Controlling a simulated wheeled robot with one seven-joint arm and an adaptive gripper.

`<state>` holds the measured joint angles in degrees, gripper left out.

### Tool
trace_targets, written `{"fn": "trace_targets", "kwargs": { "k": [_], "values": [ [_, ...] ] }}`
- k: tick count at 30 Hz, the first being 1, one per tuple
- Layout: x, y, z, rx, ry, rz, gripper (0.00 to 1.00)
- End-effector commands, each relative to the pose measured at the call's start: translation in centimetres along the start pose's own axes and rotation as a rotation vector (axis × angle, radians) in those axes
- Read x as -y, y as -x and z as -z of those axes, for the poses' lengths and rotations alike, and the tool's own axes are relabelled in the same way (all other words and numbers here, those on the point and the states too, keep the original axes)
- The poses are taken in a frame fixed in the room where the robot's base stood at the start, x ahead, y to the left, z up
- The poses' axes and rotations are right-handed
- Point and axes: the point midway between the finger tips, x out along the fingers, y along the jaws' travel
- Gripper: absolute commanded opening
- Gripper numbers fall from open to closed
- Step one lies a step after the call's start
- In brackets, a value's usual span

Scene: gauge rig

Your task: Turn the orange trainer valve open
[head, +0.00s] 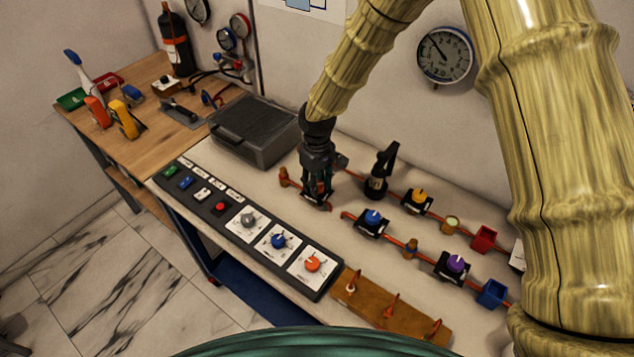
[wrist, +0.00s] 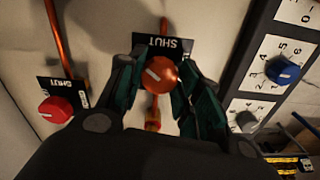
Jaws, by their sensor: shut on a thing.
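The orange trainer valve has a round orange knob (wrist: 161,75) with a white pointer line on top. The line tilts toward the upper left in the wrist view. A black plate (wrist: 178,45) behind it reads SHUT. My gripper (wrist: 160,80) is shut on the knob, with one dark green finger on each side. In the head view my gripper (head: 316,202) points down over the bench at the pipe line, and its fingers hide the knob.
A red knob (wrist: 55,109) stands to the left in the wrist view. The control panel (head: 228,208) lies left of my gripper. A blue valve (head: 373,217) and a black-handled fitting (head: 380,175) stand to the right. A grey case (head: 255,130) sits behind left.

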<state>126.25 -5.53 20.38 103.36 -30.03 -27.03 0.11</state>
Motion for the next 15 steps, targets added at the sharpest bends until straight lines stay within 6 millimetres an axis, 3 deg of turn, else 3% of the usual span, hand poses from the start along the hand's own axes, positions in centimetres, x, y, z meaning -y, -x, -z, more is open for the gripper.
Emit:
{"fn": "trace_targets", "kwargs": {
  "k": [15],
  "values": [
    [-0.03,0.0,0.04,-0.001,0.453,0.0,0.11]
  ]
}}
